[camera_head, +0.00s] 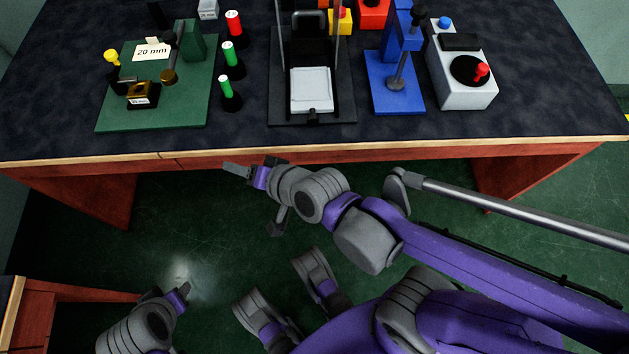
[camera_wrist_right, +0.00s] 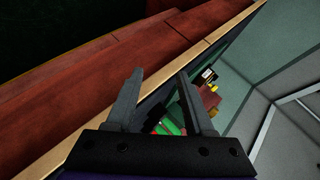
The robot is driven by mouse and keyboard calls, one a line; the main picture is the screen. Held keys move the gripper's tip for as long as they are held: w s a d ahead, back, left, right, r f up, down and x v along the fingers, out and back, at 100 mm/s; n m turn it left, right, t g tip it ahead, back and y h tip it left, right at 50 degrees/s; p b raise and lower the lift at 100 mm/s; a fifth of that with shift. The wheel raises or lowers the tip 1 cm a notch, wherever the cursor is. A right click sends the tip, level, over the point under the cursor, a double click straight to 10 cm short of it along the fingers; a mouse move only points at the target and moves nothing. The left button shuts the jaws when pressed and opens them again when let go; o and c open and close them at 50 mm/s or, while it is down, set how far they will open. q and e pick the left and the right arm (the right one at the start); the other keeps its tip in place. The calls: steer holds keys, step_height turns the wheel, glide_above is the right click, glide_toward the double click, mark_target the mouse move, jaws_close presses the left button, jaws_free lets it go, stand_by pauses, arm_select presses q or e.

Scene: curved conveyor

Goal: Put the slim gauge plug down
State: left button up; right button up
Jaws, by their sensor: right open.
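Three gauge plugs with dark bases stand upright in a row on the dark tabletop in the head view: a red one (camera_head: 234,23), a green one (camera_head: 232,56) and a thinner-looking green one (camera_head: 227,88) nearest the front edge. The thinner one looks like the slim gauge plug. My right gripper (camera_head: 232,168) is open and empty just in front of the table's front edge, apart from the plugs. Its spread fingers also show in the right wrist view (camera_wrist_right: 158,85), with something green partly seen beyond them. My left gripper (camera_head: 184,290) is low at the left, its opening unclear.
A green board (camera_head: 185,110) with a 20 mm label (camera_head: 153,51) lies left of the plugs. A black stand with a pale plate (camera_head: 311,90) is to their right, then a blue stand (camera_head: 398,100) and a grey control box (camera_head: 470,92). The wooden table edge (camera_head: 350,147) is close to my right gripper.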

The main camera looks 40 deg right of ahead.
steer(key=s+d+f+n+g+h, duration=0.3)
steer(key=s+d+f+n+g, duration=0.3)
steer(key=s, duration=0.5)
steer(key=d+f+n, duration=0.1)
steer(key=d+n, duration=0.1)
steer(key=d, duration=0.1)
steer(key=shift+s+d+h, duration=0.3)
steer(key=shift+d+h, duration=0.1)
